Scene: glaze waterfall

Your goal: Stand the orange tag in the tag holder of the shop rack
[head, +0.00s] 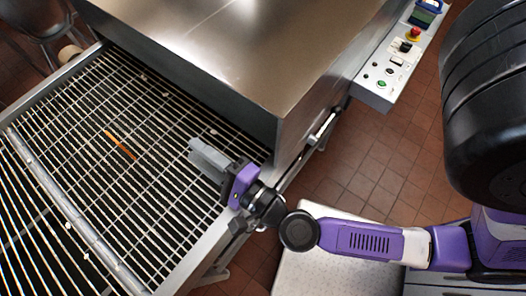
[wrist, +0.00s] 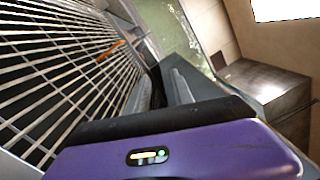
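The orange tag (head: 120,144) is a thin orange strip lying slantwise on the wire grid of the conveyor, left of my gripper in the head view. It also shows as a small orange strip near the grid's far edge in the wrist view (wrist: 110,49). My gripper (head: 197,150) is over the right part of the grid, apart from the tag. Its two grey fingers (wrist: 166,75) look close together with nothing seen between them. I cannot make out the shop rack or its tag holder in either view.
The wire conveyor (head: 70,200) has open gaps and a metal side rail. A large steel machine hood (head: 230,50) stands behind my gripper. A control panel (head: 400,60) with buttons is at the upper right. Tiled floor (head: 375,165) shows to the right.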

